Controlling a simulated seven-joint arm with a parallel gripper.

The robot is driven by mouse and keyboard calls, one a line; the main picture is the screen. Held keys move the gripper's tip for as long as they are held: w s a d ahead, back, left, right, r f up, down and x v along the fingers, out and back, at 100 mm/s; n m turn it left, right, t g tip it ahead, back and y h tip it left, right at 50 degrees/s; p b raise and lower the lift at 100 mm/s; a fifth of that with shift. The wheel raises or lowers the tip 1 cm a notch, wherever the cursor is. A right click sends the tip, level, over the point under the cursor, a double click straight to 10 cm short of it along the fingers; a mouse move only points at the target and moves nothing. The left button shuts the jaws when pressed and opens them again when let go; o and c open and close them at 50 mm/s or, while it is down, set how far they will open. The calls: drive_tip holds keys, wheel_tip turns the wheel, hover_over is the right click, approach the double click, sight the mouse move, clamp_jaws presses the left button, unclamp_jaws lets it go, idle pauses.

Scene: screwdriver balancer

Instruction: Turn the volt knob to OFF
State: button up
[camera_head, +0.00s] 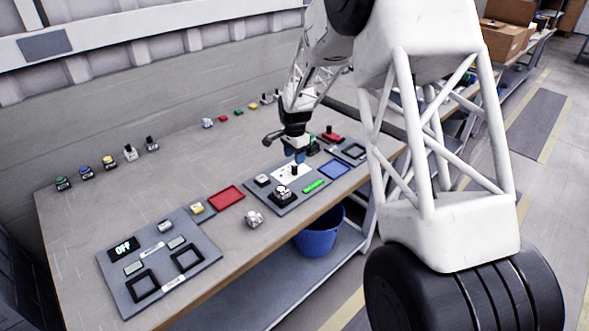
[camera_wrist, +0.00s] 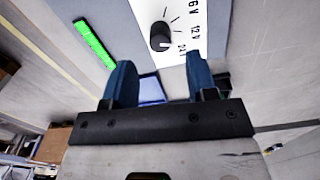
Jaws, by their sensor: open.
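The volt knob (camera_wrist: 160,37) is a small round black knob on a white plate with tick marks. Printed labels 6V, 12V and a partly cut-off 24V run along the plate in the wrist view. Its exact pointing is too small to tell, and no OFF label is readable on the plate. In the head view, the white plate (camera_head: 283,177) and the knob (camera_head: 294,170) are on the middle grey panel. My gripper (camera_wrist: 160,68) has blue fingers that are apart and empty. It hangs over the plate, its fingertips short of the knob in the wrist view.
A bright green bar (camera_wrist: 95,45) lies beside the plate. The middle panel (camera_head: 262,196) also carries a black-and-white knob (camera_head: 282,192). A red tray (camera_head: 227,197) and blue tray (camera_head: 334,169) flank the middle panel.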

sight(295, 167)
drive_tip(key=shift+f, duration=3.1)
drive_tip(key=c, duration=0.9)
